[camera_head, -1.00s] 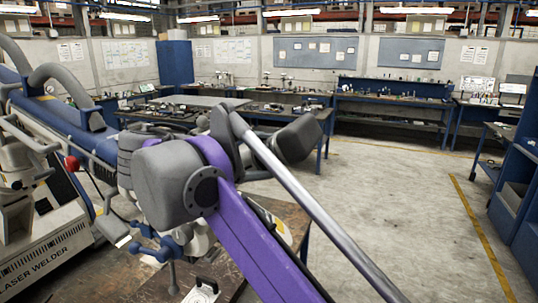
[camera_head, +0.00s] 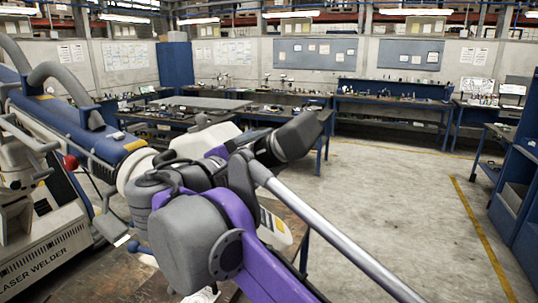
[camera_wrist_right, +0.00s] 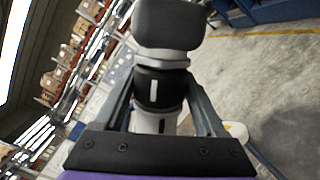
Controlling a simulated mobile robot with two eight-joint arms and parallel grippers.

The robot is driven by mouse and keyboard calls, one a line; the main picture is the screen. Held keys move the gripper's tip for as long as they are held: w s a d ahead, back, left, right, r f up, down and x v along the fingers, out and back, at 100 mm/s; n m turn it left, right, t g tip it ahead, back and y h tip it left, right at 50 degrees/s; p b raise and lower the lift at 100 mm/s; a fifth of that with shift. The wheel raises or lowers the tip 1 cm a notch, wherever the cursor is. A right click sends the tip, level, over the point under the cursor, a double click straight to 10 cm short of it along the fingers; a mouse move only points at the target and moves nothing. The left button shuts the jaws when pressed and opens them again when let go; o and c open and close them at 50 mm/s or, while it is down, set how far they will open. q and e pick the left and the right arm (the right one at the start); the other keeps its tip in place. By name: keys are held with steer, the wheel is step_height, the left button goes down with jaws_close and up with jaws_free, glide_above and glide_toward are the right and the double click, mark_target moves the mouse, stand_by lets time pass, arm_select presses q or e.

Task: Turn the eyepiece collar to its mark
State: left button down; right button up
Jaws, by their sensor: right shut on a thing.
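In the right wrist view a black eyepiece collar (camera_wrist_right: 157,76) with a white line sits between a grey rounded eyepiece (camera_wrist_right: 168,22) and a paler tube section. A dark grey cylinder (camera_head: 297,137), seemingly the eyepiece, points up and right. A white body (camera_head: 205,141) shows behind my arm. My left gripper is not in view.
The blue arm of the laser welder (camera_head: 70,120) reaches in from the left. A wooden-topped bench (camera_head: 130,284) lies below my arm. Workbenches (camera_head: 392,101) line the back wall, and a blue shelf unit (camera_head: 520,200) stands right. The floor (camera_head: 390,195) between is clear.

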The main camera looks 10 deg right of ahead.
steer(key=shift+s+n+t, duration=0.1)
steer(key=shift+n+t, duration=0.2)
steer(key=shift+t, duration=0.5)
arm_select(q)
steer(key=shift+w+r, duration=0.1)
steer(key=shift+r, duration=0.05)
arm_select(e)
steer(key=shift+n+t, duration=0.4)
steer(key=shift+t, duration=1.2)
steer(key=o, duration=1.3)
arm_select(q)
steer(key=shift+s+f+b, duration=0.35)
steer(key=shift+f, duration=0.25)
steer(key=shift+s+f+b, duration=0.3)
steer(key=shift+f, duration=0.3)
arm_select(e)
steer(key=v, duration=1)
steer(key=shift+s+a, duration=0.25)
steer(key=shift+s, duration=0.1)
